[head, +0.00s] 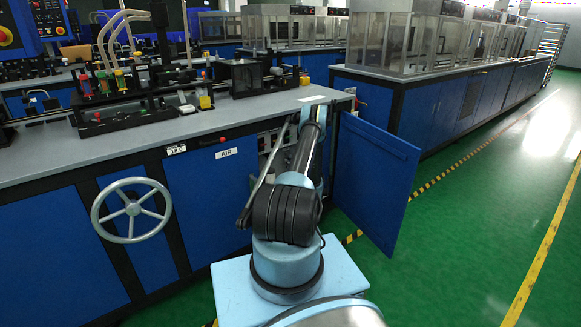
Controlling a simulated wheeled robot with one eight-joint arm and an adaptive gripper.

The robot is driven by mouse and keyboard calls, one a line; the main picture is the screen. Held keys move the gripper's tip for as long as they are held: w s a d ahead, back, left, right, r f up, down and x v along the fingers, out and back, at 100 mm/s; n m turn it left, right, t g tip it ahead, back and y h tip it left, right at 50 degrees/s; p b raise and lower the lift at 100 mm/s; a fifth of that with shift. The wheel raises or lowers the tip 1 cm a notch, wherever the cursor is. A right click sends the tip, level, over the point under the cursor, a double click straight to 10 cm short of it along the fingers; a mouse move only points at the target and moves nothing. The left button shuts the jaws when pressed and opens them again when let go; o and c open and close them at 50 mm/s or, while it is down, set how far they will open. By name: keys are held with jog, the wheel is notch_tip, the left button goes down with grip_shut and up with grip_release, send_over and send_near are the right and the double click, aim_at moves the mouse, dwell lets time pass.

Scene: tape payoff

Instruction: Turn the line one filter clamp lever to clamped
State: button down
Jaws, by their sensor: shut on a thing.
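I cannot make out the line one filter clamp lever in the head view. An open cabinet bay (268,141) under the bench shows some light-coloured fittings, too small and too covered by my arm to tell apart. My arm rises from its light-blue base and reaches toward this bay, covering much of the opening. My gripper is not in view; it is hidden behind the arm or inside the bay.
A blue cabinet door (374,180) stands open to the right of my arm. A handwheel (131,210) sticks out from the bench front at left. An AIR label (223,153) sits left of the bay. Green floor (470,210) is clear at right.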

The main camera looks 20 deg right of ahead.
jog(key=shift+a, duration=0.1)
dwell(0.3)
jog(key=c, duration=1.6)
grip_release()
jog(key=shift+r, duration=0.1)
jog(key=v, duration=0.7)
jog(key=shift+s, duration=0.2)
